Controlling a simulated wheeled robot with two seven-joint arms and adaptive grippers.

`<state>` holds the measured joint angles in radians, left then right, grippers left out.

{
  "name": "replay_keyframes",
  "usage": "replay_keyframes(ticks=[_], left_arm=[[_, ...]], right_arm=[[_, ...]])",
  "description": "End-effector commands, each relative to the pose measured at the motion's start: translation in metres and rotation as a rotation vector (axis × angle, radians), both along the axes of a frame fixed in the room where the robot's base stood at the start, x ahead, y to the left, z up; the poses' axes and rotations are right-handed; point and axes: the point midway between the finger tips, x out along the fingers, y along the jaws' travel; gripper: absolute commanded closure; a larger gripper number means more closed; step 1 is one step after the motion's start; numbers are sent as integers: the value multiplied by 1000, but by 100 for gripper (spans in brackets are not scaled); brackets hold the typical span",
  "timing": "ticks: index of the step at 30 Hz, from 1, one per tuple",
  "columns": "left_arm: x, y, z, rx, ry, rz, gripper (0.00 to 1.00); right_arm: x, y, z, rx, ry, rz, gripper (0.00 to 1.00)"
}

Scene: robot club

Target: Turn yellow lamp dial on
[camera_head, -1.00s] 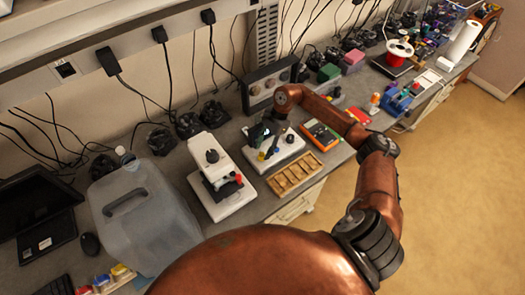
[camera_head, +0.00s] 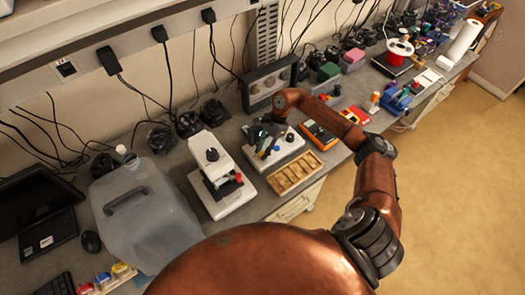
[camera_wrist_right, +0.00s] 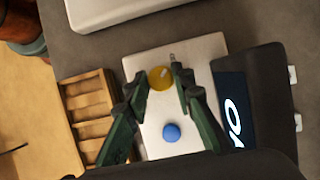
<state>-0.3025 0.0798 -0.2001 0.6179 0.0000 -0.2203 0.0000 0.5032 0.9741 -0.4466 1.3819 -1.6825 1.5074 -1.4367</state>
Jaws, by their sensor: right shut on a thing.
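The yellow lamp dial (camera_wrist_right: 160,78) sits on a pale panel box (camera_wrist_right: 196,60) in the right wrist view. My right gripper (camera_wrist_right: 158,76) is shut on the dial, with one dark green finger on each side of it. A blue dial (camera_wrist_right: 172,132) is on the same panel, between the fingers nearer the palm. In the head view, the right gripper (camera_head: 262,136) reaches down over the white panel box (camera_head: 283,156), and the fingers and wrist largely hide the yellow dial there. My left gripper is not in view.
A wooden compartment tray (camera_head: 296,173) lies in front of the panel. A white instrument (camera_head: 221,190) stands to its left, and an orange multimeter (camera_head: 319,135) to its right. A large jug (camera_head: 145,215) is farther left.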

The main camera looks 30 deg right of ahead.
Motion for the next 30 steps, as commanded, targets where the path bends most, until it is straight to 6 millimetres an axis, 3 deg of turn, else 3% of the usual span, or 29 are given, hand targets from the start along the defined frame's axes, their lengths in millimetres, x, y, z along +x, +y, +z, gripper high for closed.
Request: replay_keyframes(ticks=[14, 30], left_arm=[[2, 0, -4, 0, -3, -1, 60], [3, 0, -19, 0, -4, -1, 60]], right_arm=[[-1, 0, -2, -1, 1, -67, 100], [-4, 0, -2, -2, -1, -515, 100]])
